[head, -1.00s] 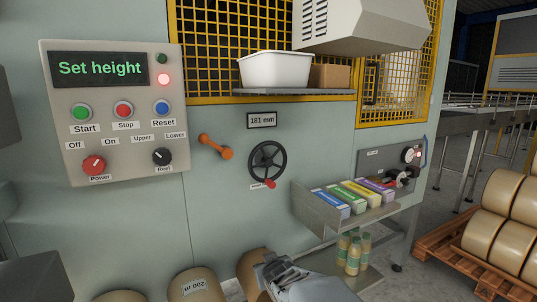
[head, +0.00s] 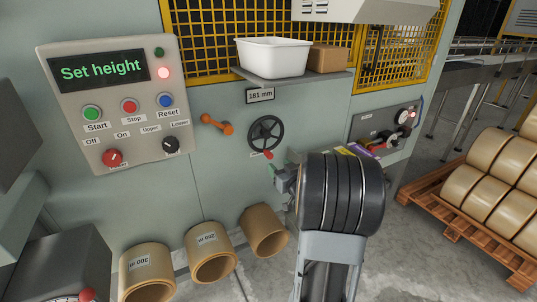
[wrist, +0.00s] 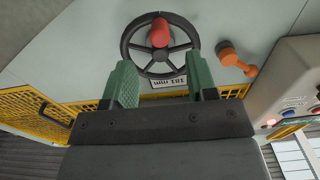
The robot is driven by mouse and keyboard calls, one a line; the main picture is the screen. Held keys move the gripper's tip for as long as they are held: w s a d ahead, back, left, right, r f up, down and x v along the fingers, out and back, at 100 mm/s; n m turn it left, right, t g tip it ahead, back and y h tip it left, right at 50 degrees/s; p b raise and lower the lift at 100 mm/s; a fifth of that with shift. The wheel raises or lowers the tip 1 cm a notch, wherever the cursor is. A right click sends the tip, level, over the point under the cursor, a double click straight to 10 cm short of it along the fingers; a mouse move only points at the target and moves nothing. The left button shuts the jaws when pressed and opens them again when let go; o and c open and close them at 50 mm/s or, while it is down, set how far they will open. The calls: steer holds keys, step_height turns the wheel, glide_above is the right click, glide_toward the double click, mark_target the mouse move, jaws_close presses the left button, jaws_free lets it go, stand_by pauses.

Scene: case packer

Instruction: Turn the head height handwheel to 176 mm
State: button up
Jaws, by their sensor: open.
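The black head height handwheel (head: 266,134) with its red knob (head: 268,155) at the bottom is on the grey-green machine front. The display (head: 260,95) above it reads 181 mm. In the wrist view the handwheel (wrist: 160,61) appears upside down, its red knob (wrist: 159,33) at the top. My gripper (wrist: 162,82) has its green fingers apart, with the wheel beyond and between them and nothing held. In the head view my gripper (head: 280,175) shows only partly, just below and right of the wheel, mostly hidden by my arm.
The control panel (head: 115,100) reads "Set height", with a red light lit. An orange lever (head: 216,124) is left of the wheel. A white bin (head: 273,57) stands on a shelf above. The carton holder at right is largely hidden by my arm.

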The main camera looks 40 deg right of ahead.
mark_target(271, 158)
steer(key=w, duration=0.5)
steer(key=w+d, duration=0.1)
steer(key=w, duration=0.2)
steer(key=shift+w+p, duration=0.15)
steer(key=shift+p, duration=0.25)
steer(key=shift+c, duration=0.4)
jaws_close()
